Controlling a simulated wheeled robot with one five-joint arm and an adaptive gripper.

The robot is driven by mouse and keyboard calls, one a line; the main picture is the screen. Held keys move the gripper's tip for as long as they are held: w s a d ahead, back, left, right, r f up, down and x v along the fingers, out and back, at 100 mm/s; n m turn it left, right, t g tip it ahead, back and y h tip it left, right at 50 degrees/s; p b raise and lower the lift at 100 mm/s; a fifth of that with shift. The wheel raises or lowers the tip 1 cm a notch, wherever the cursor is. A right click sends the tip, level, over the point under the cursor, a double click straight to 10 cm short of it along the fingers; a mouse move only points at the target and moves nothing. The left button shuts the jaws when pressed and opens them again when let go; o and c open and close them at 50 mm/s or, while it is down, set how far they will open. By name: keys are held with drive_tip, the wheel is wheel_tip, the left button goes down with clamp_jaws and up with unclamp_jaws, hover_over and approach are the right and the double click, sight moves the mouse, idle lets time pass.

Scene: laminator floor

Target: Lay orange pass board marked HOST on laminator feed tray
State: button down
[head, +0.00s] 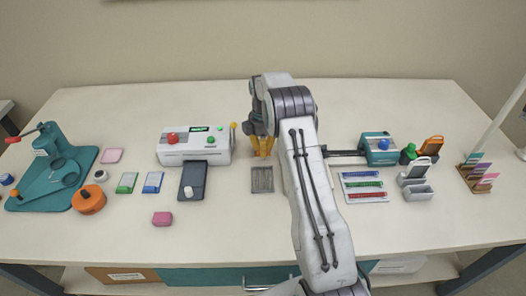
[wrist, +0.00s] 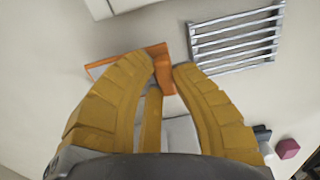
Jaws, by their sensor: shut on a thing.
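The orange board (wrist: 102,66) is between my gripper's yellow fingers in the wrist view, its orange edge showing past the fingertips. No HOST mark can be read. My gripper (wrist: 165,66) is shut on it; in the head view my gripper (head: 263,152) is right of the laminator, just behind the wire rack, and the board cannot be told from the fingers. The white laminator (head: 195,151) has a red knob and a green button. Its dark feed tray (head: 194,174) lies in front, with a small white piece at its near end.
A metal wire rack (head: 262,180) lies right of the tray, also in the wrist view (wrist: 237,40). A pink block (head: 162,218) is in front. Blue (head: 152,182) and green (head: 126,183) pads lie left. A teal-ended device (head: 379,149) stands right of my arm. The front table is mostly clear.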

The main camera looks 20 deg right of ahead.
drive_tip(key=shift+f+p, duration=0.45)
drive_tip(key=shift+f, duration=1)
drive_tip(key=c, duration=1.2)
unclamp_jaws()
